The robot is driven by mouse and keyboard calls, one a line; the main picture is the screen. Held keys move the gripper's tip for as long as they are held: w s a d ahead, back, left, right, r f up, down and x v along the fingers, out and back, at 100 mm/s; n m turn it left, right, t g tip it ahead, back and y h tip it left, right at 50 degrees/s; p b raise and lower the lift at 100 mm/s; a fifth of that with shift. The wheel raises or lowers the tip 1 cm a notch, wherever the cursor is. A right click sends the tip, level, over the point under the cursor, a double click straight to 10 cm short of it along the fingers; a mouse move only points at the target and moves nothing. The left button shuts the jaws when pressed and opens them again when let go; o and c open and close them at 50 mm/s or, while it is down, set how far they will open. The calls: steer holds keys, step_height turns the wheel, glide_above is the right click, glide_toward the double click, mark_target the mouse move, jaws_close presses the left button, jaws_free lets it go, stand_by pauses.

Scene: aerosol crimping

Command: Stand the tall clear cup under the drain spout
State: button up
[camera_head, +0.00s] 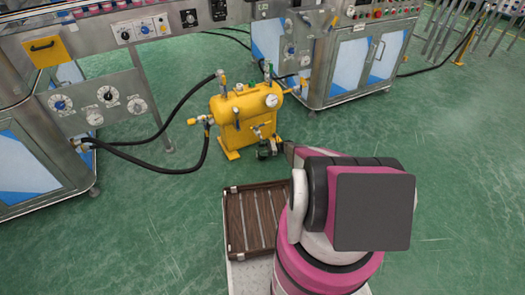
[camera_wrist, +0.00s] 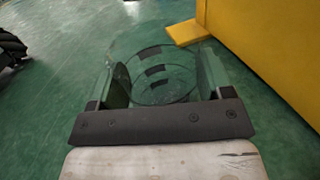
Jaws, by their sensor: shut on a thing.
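The tall clear cup (camera_wrist: 152,62) is between the fingers of my gripper (camera_wrist: 160,95) in the wrist view, and the green floor shows through it. My gripper is shut on the cup's sides. In the head view my gripper (camera_head: 268,150) is low, at the front of the yellow tank (camera_head: 236,112), near its small front valve (camera_head: 262,131). The drain spout's outlet is not clear in either view, so I cannot tell if the cup is beneath it. I cannot tell whether the cup's base touches the floor.
In the wrist view the yellow tank's foot (camera_wrist: 184,32) is close beyond the cup, and its wall (camera_wrist: 275,45) is close at right. Black hoses (camera_head: 150,161) run left from the tank. A brown slatted tray (camera_head: 235,222) lies nearer. Open green floor is at left and right.

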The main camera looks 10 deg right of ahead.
steer(key=shift+f, duration=0.15)
steer(key=o, duration=0.9)
